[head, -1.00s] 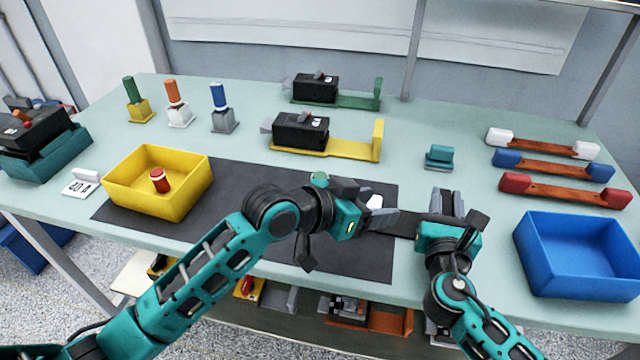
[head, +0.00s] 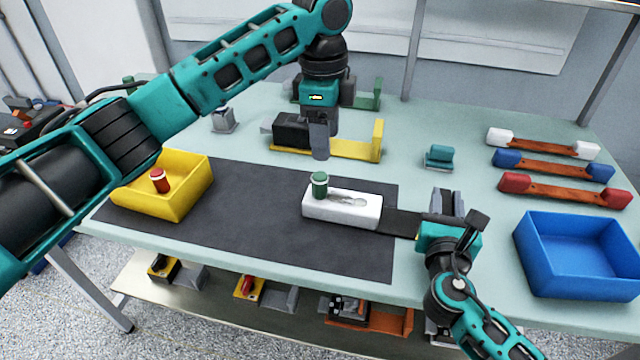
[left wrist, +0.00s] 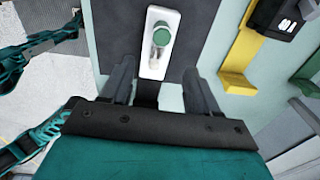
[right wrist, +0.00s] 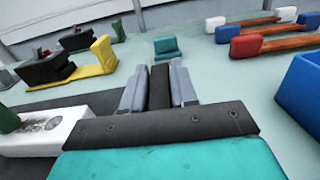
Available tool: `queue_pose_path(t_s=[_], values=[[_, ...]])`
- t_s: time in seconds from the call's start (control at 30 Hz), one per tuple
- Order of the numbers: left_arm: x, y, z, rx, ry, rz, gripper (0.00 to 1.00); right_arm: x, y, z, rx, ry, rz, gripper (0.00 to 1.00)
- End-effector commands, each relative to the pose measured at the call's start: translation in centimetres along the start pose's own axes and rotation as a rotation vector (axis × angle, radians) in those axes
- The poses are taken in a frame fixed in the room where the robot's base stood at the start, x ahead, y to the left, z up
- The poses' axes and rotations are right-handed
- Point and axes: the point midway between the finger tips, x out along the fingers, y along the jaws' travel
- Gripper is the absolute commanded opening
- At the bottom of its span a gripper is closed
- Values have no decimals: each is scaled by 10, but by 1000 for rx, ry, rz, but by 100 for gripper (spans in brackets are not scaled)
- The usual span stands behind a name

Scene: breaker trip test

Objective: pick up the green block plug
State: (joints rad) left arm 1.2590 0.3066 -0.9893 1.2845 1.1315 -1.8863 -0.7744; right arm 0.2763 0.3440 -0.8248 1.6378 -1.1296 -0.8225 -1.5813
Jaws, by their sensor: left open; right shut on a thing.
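The green plug (head: 319,185) stands upright in the left end of a white block (head: 345,207) on the dark mat. My left gripper (head: 322,145) is open and empty, raised above and behind the plug. In the left wrist view the plug (left wrist: 160,33) shows ahead of the open fingers, apart from them. My right gripper (head: 445,205) is shut on a dark bar (right wrist: 160,88) at the right of the block. A dark strip (head: 400,222) runs from the block to this gripper; whether it is the same piece is hard to tell.
A yellow bin (head: 165,207) with a red plug stands left, partly behind my arm. A blue bin (head: 580,262) is at the right. A yellow bracket (head: 350,150) with a black breaker stands behind the mat. The mat (head: 250,225) left of the block is clear.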

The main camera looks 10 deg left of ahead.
Motion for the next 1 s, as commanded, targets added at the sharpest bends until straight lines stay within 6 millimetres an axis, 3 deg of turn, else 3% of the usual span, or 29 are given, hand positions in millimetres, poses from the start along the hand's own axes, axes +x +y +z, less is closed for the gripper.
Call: queue_pose_path(t_s=[0.17,0.4,0.67,1.0], values=[[0,1,8,14,-33,24,60,0,0,0,0,1,0,0],[41,2,10,15,-34,24,60,0,0,0,0,0,0,0],[63,1,10,15,-32,22,60,0,0,0,0,0,0,0],[107,0,14,13,-32,22,60,0,0,0,0,0,0,0]])
